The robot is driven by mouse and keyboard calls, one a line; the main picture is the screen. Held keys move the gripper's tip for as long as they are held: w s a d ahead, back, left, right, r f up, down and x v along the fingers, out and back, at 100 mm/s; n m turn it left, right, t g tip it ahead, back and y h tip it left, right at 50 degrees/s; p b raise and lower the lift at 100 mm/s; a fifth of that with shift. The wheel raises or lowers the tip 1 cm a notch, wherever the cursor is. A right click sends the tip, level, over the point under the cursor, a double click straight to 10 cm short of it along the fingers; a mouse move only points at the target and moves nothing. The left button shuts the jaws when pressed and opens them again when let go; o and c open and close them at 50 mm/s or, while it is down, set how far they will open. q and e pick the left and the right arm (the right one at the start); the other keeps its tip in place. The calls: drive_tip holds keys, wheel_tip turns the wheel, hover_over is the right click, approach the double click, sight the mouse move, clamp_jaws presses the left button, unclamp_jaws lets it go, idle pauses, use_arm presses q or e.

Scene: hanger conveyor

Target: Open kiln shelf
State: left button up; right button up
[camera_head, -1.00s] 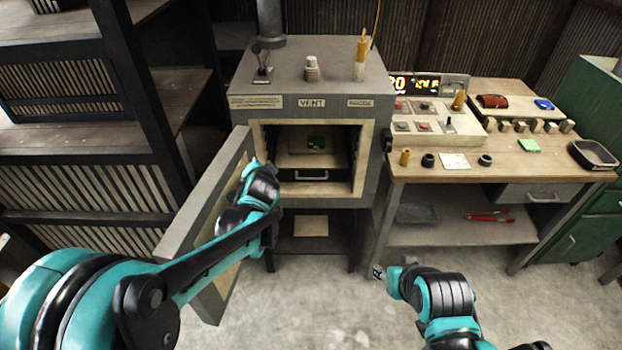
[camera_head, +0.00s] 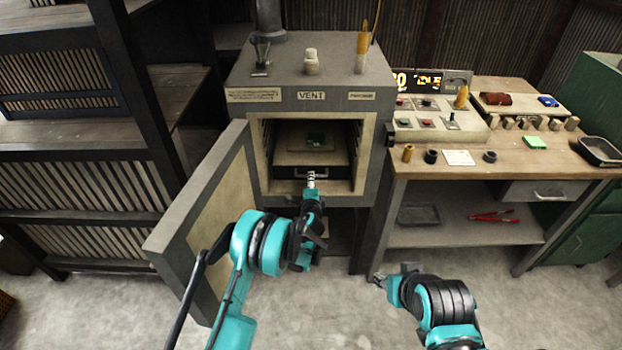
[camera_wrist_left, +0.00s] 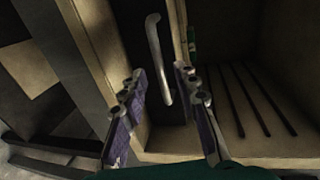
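The grey kiln (camera_head: 312,83) stands with its door (camera_head: 215,215) swung open to the left. Inside, a dark shelf front (camera_head: 287,173) sits low in the chamber, partly hidden by my left gripper (camera_head: 311,180). The shelf's silver bar handle (camera_wrist_left: 158,55) shows in the left wrist view, just beyond and roughly between the fingertips. My left gripper is open and empty at the kiln mouth, with no clear contact on the handle. A green piece (camera_head: 316,139) lies on a plate above the shelf. My right gripper (camera_head: 378,280) is low, right of the kiln; its finger opening is unclear.
A wooden workbench (camera_head: 470,178) with a control box (camera_head: 440,122) stands right of the kiln, with red tongs (camera_head: 492,216) on its lower shelf. A dark slatted rack (camera_head: 80,190) is at the left. The floor in front is clear.

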use_arm(q)
drive_tip(key=b+x, duration=0.1)
drive_tip(key=x, duration=0.3)
drive_tip(key=shift+w, duration=0.1)
clamp_jaws()
